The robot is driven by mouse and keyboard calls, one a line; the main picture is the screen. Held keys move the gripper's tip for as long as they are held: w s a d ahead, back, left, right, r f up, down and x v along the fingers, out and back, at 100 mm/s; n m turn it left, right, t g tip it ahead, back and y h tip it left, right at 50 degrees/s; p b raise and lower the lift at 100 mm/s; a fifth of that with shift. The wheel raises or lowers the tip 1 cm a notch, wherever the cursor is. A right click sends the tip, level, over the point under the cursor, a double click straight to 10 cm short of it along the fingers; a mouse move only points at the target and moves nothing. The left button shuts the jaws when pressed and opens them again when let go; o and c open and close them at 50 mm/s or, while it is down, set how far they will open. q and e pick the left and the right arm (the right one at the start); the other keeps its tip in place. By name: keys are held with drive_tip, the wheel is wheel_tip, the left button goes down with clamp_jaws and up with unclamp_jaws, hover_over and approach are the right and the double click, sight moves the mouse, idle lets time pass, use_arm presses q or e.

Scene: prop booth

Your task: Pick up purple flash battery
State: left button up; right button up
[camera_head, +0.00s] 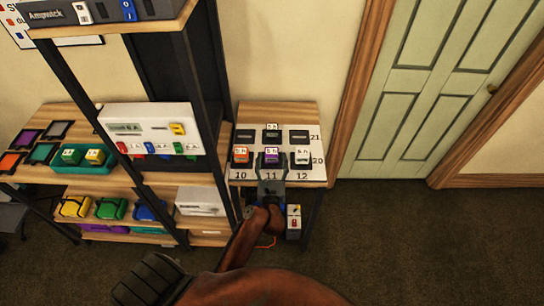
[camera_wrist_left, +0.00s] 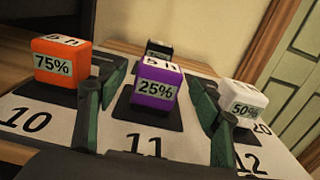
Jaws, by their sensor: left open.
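The purple flash battery (camera_head: 271,157) stands on a dark pad at spot 11 of the white sheet on the small side table. In the left wrist view the purple battery (camera_wrist_left: 158,84) carries a 25% label. My left gripper (camera_head: 271,186) is at the table's front edge, just in front of it. In the left wrist view my left gripper (camera_wrist_left: 157,128) is open, with one finger on either side of the purple battery's near side and nothing held. My right gripper cannot be made out.
An orange battery (camera_wrist_left: 62,62) marked 75% stands left at spot 10. A white battery (camera_wrist_left: 243,104) marked 50% stands right, close to the right finger. A black battery (camera_wrist_left: 159,50) stands behind. A shelf post (camera_head: 215,120) rises left of the table. Floor (camera_head: 410,240) to the right is clear.

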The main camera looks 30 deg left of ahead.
sight(272, 158)
use_arm(q)
drive_tip(key=shift+x, duration=1.55)
drive_tip(key=shift+f, duration=0.1)
drive_tip(key=shift+c, duration=0.2)
drive_tip(key=c, duration=1.4)
drive_tip(key=shift+c, duration=0.5)
